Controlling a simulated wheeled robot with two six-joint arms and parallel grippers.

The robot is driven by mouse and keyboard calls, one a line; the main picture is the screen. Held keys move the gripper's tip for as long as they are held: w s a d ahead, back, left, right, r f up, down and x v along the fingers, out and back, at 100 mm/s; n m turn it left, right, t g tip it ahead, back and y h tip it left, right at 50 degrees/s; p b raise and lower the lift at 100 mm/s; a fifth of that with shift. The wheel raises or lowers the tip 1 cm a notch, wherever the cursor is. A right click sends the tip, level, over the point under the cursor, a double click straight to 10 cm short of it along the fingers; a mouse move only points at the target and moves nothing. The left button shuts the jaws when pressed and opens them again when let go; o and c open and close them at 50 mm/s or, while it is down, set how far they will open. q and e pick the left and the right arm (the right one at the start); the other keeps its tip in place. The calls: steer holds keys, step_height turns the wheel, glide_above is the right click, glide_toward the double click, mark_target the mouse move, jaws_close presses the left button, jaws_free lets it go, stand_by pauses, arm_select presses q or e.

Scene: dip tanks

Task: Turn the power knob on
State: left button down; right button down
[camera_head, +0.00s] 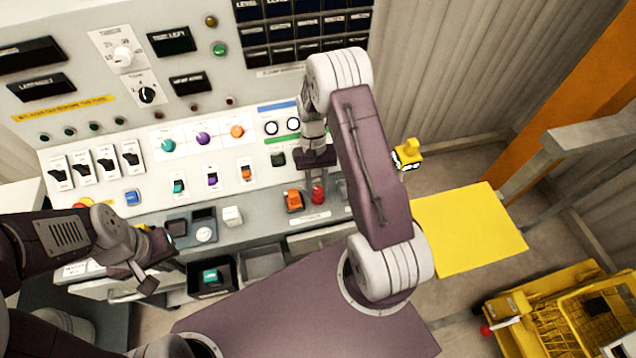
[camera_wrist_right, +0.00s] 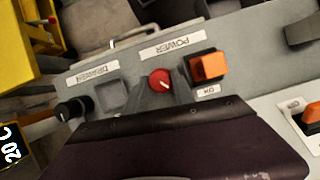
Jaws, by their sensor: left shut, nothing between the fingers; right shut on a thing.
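My left gripper (camera_head: 148,272) is shut and empty at the console's front left.
A DRAWER label (camera_wrist_right: 92,73), a grey square button (camera_wrist_right: 111,95) and a black knob (camera_wrist_right: 72,108) are near the power knob. Coloured knobs and switches line the console (camera_head: 225,165). A yellow plate (camera_head: 470,233) and yellow crate (camera_head: 570,325) are at right.

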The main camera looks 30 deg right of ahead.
steer(key=n+h+p, duration=0.1)
steer(key=n, duration=0.1)
steer(key=n+h, duration=0.1)
steer(key=n, duration=0.2)
steer(key=shift+w+a+r+n+p, duration=0.1)
steer(key=shift+a+n+p, duration=0.1)
steer(key=shift+n+p, duration=0.15)
steer(key=shift+n+t+h+p, duration=0.3)
steer(key=shift+n+h+p, duration=0.4)
steer(key=shift+n, duration=1.45)
steer(key=c, duration=1.1)
jaws_free()
steer(key=shift+a, duration=0.1)
steer(key=shift+o, duration=0.2)
steer(key=b+v, duration=0.1)
steer(key=v, duration=0.7)
steer(key=shift+a+r, duration=0.2)
steer(key=shift+r, duration=0.2)
